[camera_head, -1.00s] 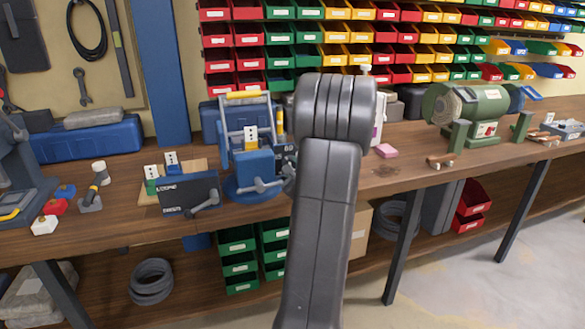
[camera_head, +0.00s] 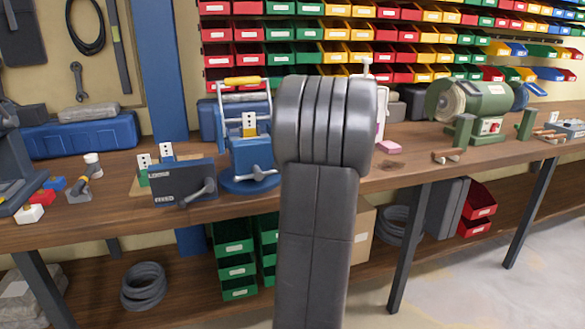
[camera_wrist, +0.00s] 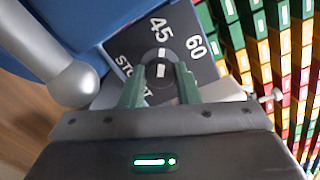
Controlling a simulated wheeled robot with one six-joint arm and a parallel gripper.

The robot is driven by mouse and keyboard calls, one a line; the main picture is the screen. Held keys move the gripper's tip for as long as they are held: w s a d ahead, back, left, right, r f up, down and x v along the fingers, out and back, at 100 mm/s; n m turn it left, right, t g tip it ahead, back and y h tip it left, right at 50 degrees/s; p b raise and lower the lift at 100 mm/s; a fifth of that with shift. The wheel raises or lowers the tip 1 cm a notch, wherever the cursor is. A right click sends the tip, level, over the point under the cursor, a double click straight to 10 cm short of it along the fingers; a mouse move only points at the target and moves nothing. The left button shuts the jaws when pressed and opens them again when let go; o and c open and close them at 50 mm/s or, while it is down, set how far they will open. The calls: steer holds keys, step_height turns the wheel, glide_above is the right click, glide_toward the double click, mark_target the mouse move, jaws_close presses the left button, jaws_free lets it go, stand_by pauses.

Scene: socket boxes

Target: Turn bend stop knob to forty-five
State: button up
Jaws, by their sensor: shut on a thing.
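In the wrist view the bend stop knob (camera_wrist: 160,58) is a dark round knob with a white pointer line. It sits on a dark dial plate (camera_wrist: 189,38) marked 45, 60 and, partly covered, a word starting "ST". My gripper (camera_wrist: 160,76) has its two green fingers on either side of the knob, shut on it. The pointer line lies roughly toward the 45 mark. In the head view my arm hides the gripper and the knob.
A blue bench tool (camera_head: 250,160) with a yellow-handled frame stands left of my arm. A dark box (camera_head: 183,183) with a lever is beside it. A green bench grinder (camera_head: 485,108) stands right. In the wrist view a grey rounded lever (camera_wrist: 72,84) is close at left.

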stand_by(0.4)
steer(key=o, duration=1)
steer(key=shift+c, duration=0.2)
steer(key=v, duration=1.4)
steer(key=shift+w, duration=0.1)
steer(key=x, duration=1.4)
steer(key=shift+p, duration=0.35)
